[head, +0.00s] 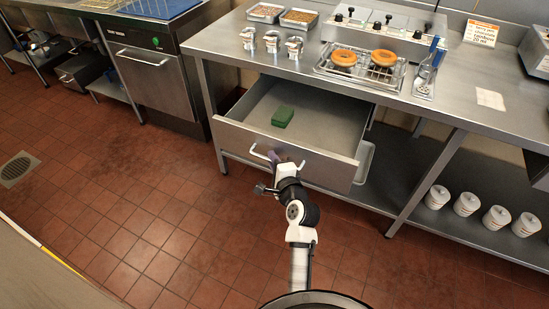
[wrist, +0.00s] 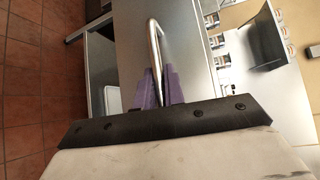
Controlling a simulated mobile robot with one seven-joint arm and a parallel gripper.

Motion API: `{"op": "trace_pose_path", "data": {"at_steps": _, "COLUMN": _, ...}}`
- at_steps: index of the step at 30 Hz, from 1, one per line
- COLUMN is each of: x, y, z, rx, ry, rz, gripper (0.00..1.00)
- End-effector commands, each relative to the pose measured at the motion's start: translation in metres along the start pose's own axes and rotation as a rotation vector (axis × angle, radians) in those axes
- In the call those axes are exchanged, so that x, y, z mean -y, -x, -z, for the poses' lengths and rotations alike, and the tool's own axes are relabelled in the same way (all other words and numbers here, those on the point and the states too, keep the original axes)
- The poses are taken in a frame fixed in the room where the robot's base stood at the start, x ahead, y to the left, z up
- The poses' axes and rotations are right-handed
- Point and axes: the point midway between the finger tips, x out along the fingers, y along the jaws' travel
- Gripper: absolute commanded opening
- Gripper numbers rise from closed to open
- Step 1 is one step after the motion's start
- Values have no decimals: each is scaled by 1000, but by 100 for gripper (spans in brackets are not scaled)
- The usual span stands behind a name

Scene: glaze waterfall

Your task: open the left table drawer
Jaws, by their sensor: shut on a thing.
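The left table drawer (head: 290,149) is pulled out from under the steel table in the head view. A green sponge-like block (head: 283,116) lies inside it. The drawer's front also shows in the wrist view (wrist: 190,50). Its bar handle (head: 259,152) runs across the front; in the wrist view the handle (wrist: 154,38) reaches down between the purple fingers. My gripper (head: 277,160) is at the handle, shut on it. The fingers show in the wrist view (wrist: 159,88), one on each side of the bar. The arm hides part of the handle in the head view.
On the steel table (head: 222,42) stand several small metal cups (head: 271,41), two trays of toppings and a rack (head: 361,68) with two donuts. White cups (head: 467,204) stand on the lower shelf. The tiled floor (head: 130,190) left of my arm is clear.

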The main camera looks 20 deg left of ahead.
Motion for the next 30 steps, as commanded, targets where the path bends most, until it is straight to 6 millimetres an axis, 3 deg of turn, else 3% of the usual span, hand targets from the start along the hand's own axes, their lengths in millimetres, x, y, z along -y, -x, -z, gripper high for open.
{"op": "trace_pose_path", "data": {"at_steps": 6, "x": 0, "y": 0, "z": 1, "rx": -2, "ry": 0, "rz": 1, "gripper": 0}}
{"op": "trace_pose_path", "data": {"at_steps": 7, "x": 0, "y": 0, "z": 1, "rx": -2, "ry": 0, "rz": 1, "gripper": 12}}
{"op": "trace_pose_path", "data": {"at_steps": 12, "x": 0, "y": 0, "z": 1, "rx": -1, "ry": 0, "rz": 1, "gripper": 32}}
{"op": "trace_pose_path", "data": {"at_steps": 22, "x": -1, "y": 5, "z": 1, "rx": -2, "ry": 0, "rz": 0, "gripper": 32}}
{"op": "trace_pose_path", "data": {"at_steps": 30, "x": -3, "y": 48, "z": 2, "rx": -4, "ry": 0, "rz": 0, "gripper": 32}}
